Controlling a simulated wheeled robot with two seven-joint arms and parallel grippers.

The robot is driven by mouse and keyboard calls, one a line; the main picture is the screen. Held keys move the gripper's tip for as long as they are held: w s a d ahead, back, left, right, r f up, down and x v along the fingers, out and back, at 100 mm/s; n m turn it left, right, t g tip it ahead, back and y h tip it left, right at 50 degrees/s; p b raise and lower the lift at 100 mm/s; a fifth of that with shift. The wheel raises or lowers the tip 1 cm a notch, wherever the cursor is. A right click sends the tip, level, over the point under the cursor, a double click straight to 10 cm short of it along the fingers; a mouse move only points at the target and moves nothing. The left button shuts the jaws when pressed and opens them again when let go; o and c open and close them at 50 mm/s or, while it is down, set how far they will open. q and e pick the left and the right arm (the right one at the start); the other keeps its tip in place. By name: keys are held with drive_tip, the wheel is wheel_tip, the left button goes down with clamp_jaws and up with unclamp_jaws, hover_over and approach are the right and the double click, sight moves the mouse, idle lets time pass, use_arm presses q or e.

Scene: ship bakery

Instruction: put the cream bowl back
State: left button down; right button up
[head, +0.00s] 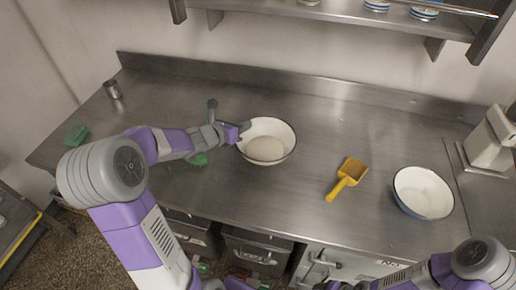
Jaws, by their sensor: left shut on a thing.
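The cream bowl (289,133), pale with a dark rim, stands on the steel worktop near the middle and holds a rounded pale lump like dough (265,149). My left gripper (238,130) is at the bowl's left rim, shut on it. The bowl looks upright; whether it is lifted off the worktop I cannot tell. A second bowl (423,190), white inside with a blue outside, stands at the right with pale contents. My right gripper (326,286) shows only in part at the bottom edge, and its jaws are unclear.
A yellow scoop (348,178) lies between the bowls. A metal cup (112,89) and a green block (76,135) are at the left. A green item (198,159) is partly behind my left arm. A pale appliance (490,138) stands right. The worktop's back middle is clear.

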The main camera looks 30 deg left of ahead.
sight(243, 142)
use_arm(q)
drive_tip(key=shift+f+b, duration=1.25)
drive_tip(key=shift+f, duration=2.5)
use_arm(e)
drive_tip(key=shift+s+f, duration=0.1)
drive_tip(key=shift+f, duration=1.45)
use_arm(q)
drive_tip(key=shift+f, duration=0.1)
use_arm(e)
drive_tip(key=shift+f, duration=0.1)
use_arm(q)
drive_tip(key=c, duration=1.2)
unclamp_jaws()
drive_tip(key=shift+s, duration=0.1)
drive_tip(key=shift+c, duration=0.2)
drive_tip(key=p+v, duration=0.2)
drive_tip(key=v, duration=1)
drive_tip(key=shift+p, duration=0.3)
use_arm(e)
drive_tip(key=shift+r, duration=1.45)
